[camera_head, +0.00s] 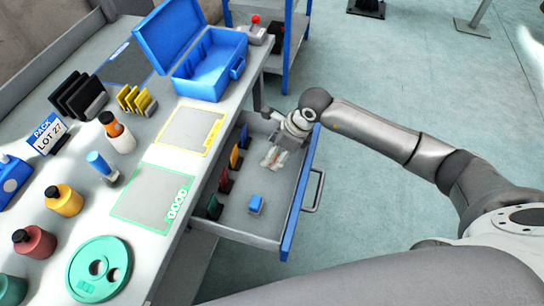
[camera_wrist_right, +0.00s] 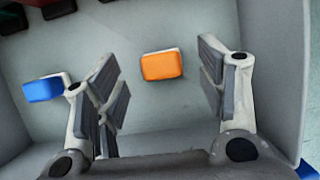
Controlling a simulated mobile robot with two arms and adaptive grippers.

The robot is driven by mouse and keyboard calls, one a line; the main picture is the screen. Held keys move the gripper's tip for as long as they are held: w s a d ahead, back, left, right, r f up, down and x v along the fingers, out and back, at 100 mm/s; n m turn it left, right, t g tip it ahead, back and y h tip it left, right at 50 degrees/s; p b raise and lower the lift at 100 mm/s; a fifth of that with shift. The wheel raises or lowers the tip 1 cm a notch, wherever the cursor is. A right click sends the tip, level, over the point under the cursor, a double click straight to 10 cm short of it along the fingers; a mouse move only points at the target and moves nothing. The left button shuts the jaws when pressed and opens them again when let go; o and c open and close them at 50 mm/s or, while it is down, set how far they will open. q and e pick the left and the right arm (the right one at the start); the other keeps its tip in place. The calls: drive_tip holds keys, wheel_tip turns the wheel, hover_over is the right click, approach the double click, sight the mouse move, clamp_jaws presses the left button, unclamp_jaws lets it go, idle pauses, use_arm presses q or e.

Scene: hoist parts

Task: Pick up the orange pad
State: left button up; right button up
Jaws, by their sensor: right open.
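The orange pad (camera_wrist_right: 162,65) lies on the drawer floor in the right wrist view, with a pale edge showing around it. In the head view I cannot make it out; my gripper covers that part of the drawer. My right gripper (camera_wrist_right: 160,95) is open, its fingers wide apart. The pad shows between the fingers, a little beyond the tips, and neither finger touches it. In the head view the right gripper (camera_head: 271,158) reaches down into the open drawer (camera_head: 240,218) near its far end. My left gripper is not in view.
A blue pad (camera_head: 255,204) lies in the drawer; it also shows in the right wrist view (camera_wrist_right: 43,89). Coloured upright pieces (camera_head: 235,157) line the drawer's left side. The drawer walls stand close around the right gripper. A blue case (camera_head: 208,62) stands open on the bench above.

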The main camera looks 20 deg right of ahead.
drive_tip(key=shift+x, duration=1.15)
drive_tip(key=shift+w+f, duration=0.15)
drive_tip(key=shift+f, duration=0.05)
drive_tip(key=shift+c, duration=1.7)
drive_tip(key=c, duration=0.7)
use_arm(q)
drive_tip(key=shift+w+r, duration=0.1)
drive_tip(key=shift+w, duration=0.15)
use_arm(e)
drive_tip(key=shift+o, duration=0.2)
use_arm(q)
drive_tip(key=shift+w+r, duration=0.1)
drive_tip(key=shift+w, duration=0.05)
use_arm(e)
drive_tip(key=shift+r, duration=0.2)
